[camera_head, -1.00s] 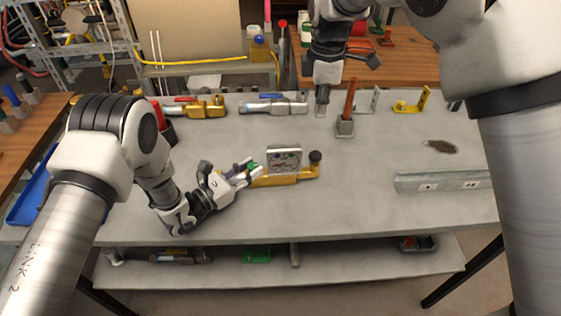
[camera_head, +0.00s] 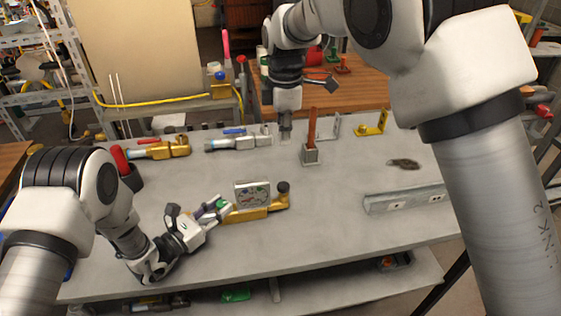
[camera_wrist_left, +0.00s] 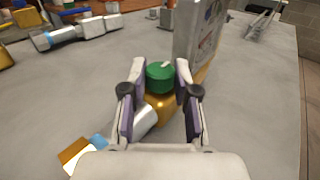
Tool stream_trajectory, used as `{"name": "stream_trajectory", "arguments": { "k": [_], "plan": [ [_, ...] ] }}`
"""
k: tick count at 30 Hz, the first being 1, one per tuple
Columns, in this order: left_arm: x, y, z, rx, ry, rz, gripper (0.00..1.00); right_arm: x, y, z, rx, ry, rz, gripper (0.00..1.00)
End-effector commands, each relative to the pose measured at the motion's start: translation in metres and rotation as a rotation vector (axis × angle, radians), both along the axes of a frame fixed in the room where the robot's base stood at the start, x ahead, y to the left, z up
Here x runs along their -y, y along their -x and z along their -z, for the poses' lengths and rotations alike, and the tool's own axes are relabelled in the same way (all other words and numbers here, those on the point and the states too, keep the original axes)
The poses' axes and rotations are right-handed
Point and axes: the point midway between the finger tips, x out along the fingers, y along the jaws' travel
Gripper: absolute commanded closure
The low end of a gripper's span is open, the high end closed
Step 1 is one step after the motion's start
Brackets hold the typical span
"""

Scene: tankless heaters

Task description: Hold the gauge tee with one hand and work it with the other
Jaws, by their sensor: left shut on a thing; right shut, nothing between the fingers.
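The gauge tee lies on the grey bench. It has a brass body (camera_head: 253,213), a square-faced gauge (camera_head: 252,195) standing on it, a black knob (camera_head: 283,187) at its right end and a green cap at its left end. My left gripper (camera_head: 222,208) is shut on the tee's left end. In the left wrist view its fingers flank the green cap (camera_wrist_left: 160,76) and the brass below it, beside a silver pipe end (camera_wrist_left: 143,117). My right gripper (camera_head: 286,136) is shut and empty, above the back of the bench, away from the tee.
A grey block with an upright brown handle (camera_head: 311,130) stands near my right gripper. Brass (camera_head: 170,149) and silver (camera_head: 240,142) fittings lie along the back left. A grey rail (camera_head: 404,198) lies at the right.

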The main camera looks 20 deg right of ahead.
Motion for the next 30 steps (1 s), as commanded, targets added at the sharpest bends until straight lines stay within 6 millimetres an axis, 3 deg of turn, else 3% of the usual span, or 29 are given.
{"name": "stream_trajectory", "arguments": {
  "k": [18,23,30],
  "plan": [
    [0.0,0.0,0.0,0.001,0.001,-0.001,1.0,0.0,0.001,0.12,-0.003,0.001,0.0,1.0],
    [0.0,0.0,0.0,0.001,0.001,-0.001,1.0,0.0,0.001,0.132,-0.001,0.001,0.0,1.0],
    [0.0,0.0,0.0,0.0,0.0,-0.001,1.0,0.0,0.001,0.134,-0.001,0.001,0.0,1.0]
  ]
}}
